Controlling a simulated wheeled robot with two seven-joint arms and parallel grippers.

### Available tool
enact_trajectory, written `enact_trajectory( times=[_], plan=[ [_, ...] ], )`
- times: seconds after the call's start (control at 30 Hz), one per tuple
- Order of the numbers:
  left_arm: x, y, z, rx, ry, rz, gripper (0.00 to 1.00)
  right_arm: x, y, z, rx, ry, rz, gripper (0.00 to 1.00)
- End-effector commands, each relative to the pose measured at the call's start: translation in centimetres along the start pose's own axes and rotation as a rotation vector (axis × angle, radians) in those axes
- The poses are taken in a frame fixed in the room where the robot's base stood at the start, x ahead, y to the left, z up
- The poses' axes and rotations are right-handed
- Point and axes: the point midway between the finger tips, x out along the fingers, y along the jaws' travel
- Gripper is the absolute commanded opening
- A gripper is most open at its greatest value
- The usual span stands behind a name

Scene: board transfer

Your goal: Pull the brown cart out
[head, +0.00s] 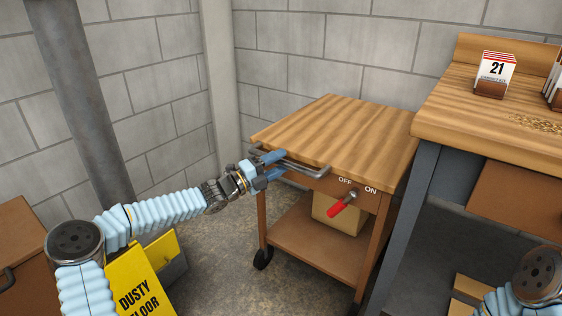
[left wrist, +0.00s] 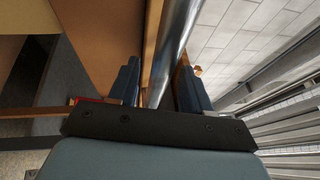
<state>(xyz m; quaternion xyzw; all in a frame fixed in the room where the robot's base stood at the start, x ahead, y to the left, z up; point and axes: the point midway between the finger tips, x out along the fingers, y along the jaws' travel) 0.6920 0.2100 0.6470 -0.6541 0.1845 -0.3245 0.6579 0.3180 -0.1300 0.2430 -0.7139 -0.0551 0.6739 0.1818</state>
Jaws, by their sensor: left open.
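The brown cart has a striped wooden top (head: 335,135), brown legs and a lower shelf (head: 310,241), and stands against the block wall. A grey metal handle (head: 306,171) runs along its front left edge. My left gripper (head: 277,165) is at this handle, with its blue fingers open. In the left wrist view the handle bar (left wrist: 172,50) passes between the two open fingers (left wrist: 158,75), with gaps showing beside it. My right arm shows at the lower right of the head view, its gripper outside the picture.
A workbench (head: 480,110) with a calendar (head: 495,72) stands close to the cart's right. A red-handled OFF/ON switch (head: 342,204) is on the cart's front. A yellow dusty-floor sign (head: 135,280) stands at lower left, with bare floor (head: 225,265) between it and the cart.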

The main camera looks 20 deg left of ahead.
Motion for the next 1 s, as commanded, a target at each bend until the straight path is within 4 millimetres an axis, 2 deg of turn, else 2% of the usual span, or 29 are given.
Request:
enact_trajectory(
  times=[0.13,0.4,0.47,0.73,1.0],
  plan=[
    [1.03,-0.01,-0.01,-0.001,0.000,0.000,0.48,-0.10,-0.02,-0.01,0.000,0.000,0.000,0.43],
    [1.14,0.04,-0.01,-0.001,0.000,0.001,0.48,-0.08,-0.01,-0.01,0.000,0.000,0.000,0.43],
    [1.14,0.04,-0.02,-0.001,0.000,0.001,0.41,-0.08,-0.01,-0.01,0.000,0.000,0.000,0.43],
    [1.12,0.04,-0.02,-0.001,0.000,0.001,0.00,-0.08,-0.02,-0.01,0.000,0.000,0.000,0.43],
    [1.08,0.07,-0.03,-0.001,0.000,0.001,0.00,-0.03,0.00,-0.01,0.000,0.000,0.000,0.43]
  ],
)
